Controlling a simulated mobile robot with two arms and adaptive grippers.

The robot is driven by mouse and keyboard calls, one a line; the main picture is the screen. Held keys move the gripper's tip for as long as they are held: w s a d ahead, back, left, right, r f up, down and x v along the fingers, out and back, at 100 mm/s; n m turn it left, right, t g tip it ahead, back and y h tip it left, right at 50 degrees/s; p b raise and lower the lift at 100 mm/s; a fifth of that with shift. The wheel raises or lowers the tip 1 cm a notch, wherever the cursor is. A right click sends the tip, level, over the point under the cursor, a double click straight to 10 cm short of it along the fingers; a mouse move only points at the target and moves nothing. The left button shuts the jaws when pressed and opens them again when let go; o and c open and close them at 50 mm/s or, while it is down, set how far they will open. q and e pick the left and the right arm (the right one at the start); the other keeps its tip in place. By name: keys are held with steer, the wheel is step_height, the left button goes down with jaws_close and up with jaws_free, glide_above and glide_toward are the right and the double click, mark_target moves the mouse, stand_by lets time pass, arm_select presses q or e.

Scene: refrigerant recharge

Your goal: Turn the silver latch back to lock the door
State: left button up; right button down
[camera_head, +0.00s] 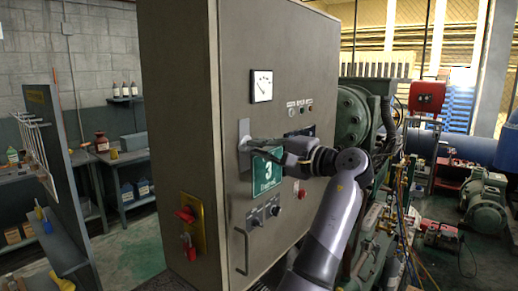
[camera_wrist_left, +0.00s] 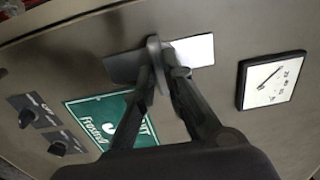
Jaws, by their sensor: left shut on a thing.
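The grey cabinet door (camera_head: 285,50) looks flush with the cabinet front. My left gripper (camera_head: 256,143) reaches the latch from the right. In the left wrist view its two fingers (camera_wrist_left: 162,76) are closed on the knob, which they partly hide. My right gripper is not in view.
A gauge (camera_head: 261,86) sits above the latch. Dark rotary switches (camera_head: 264,213) and a bar handle (camera_head: 241,251) are below the sign. A red switch on a yellow plate (camera_head: 190,222) is on the cabinet's side. Green machinery (camera_head: 358,120) stands close on the right.

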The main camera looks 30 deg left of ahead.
arm_select(q)
jaws_close()
steer(key=m+p, duration=0.4)
steer(key=p, duration=0.2)
stand_by(0.7)
steer(key=shift+f, duration=0.1)
